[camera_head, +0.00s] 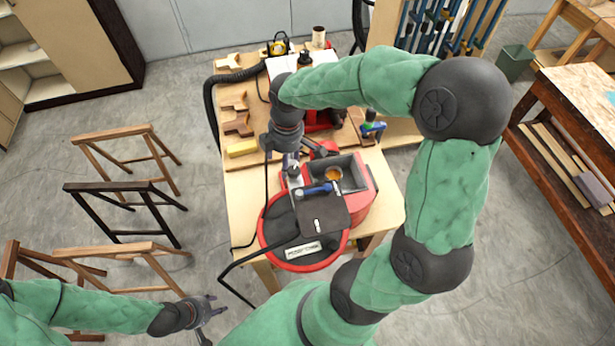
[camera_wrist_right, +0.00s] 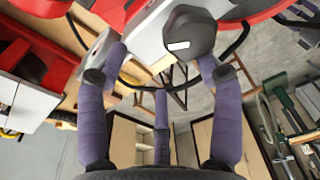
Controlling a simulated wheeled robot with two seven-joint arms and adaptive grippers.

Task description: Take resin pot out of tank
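The resin pot (camera_head: 333,173) looks like a small round orange-brown pot in the grey tank (camera_head: 351,162) of the red machine on the bench. My right gripper (camera_head: 300,160) is just left of the tank, pointing down, apart from the pot. In the right wrist view its fingers (camera_wrist_right: 162,75) are spread with nothing between them; the pot cannot be made out there. My left gripper (camera_head: 213,313) is open and empty at the lower left, away from the bench.
A blue-handled tool (camera_head: 318,190) lies at the tank's near side, by a dark flat lid (camera_head: 322,212). A yellow block (camera_head: 242,148) and wooden pieces lie on the bench's left side. Wooden trestles (camera_head: 120,190) stand on the floor at left.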

